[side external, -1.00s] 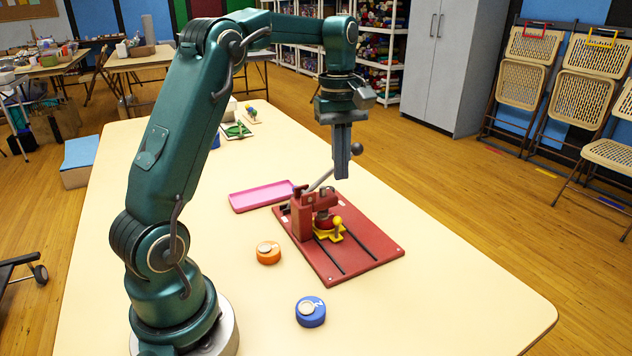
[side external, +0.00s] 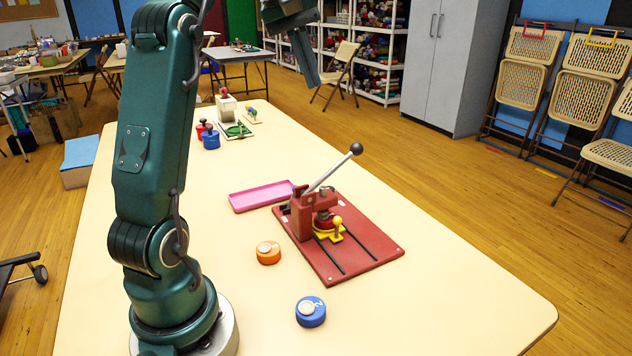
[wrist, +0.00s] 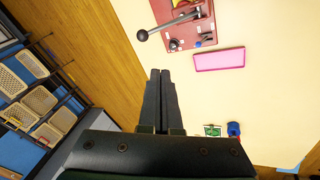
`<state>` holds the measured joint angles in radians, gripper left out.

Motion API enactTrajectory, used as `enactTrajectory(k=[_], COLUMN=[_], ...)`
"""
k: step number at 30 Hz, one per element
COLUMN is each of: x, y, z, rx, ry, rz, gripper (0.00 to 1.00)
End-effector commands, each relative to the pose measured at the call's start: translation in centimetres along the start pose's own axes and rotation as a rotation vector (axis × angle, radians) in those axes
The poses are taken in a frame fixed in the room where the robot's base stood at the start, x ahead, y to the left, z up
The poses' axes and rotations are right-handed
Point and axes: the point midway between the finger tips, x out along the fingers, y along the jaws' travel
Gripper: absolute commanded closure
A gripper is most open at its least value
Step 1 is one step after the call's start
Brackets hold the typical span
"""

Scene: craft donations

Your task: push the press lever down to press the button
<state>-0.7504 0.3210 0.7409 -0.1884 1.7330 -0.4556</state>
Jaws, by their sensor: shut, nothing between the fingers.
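The red button press (side external: 345,240) sits on the table in the side external view. Its grey lever (side external: 332,171) slants up to the right and ends in a dark ball knob (side external: 356,149). A yellow knobbed slide (side external: 334,231) is on the press base, beneath the press head. My gripper (side external: 306,72) is shut and empty, raised well above and behind the press, apart from the lever. In the wrist view the shut fingers (wrist: 160,82) point toward the table edge, and the lever knob (wrist: 142,35) shows beyond them, not touched.
A pink tray (side external: 262,196) lies behind the press. An orange disc (side external: 268,252) and a blue disc (side external: 311,311) lie in front of it. Red and blue knobbed pieces (side external: 210,138) and a green-topped item (side external: 238,130) stand farther back. The table's right front is clear.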

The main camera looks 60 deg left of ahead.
Motion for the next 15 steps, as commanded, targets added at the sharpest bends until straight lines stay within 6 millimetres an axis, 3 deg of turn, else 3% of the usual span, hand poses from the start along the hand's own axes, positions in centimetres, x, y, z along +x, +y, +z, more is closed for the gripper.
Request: enactTrajectory(k=[8, 15], x=[1.8, 4.9], y=[0.0, 0.0], z=[0.1, 0.1], rx=[0.0, 0.002], ry=[-0.003, -0.004], rz=[-0.001, -0.003], gripper=[1.0, 1.0])
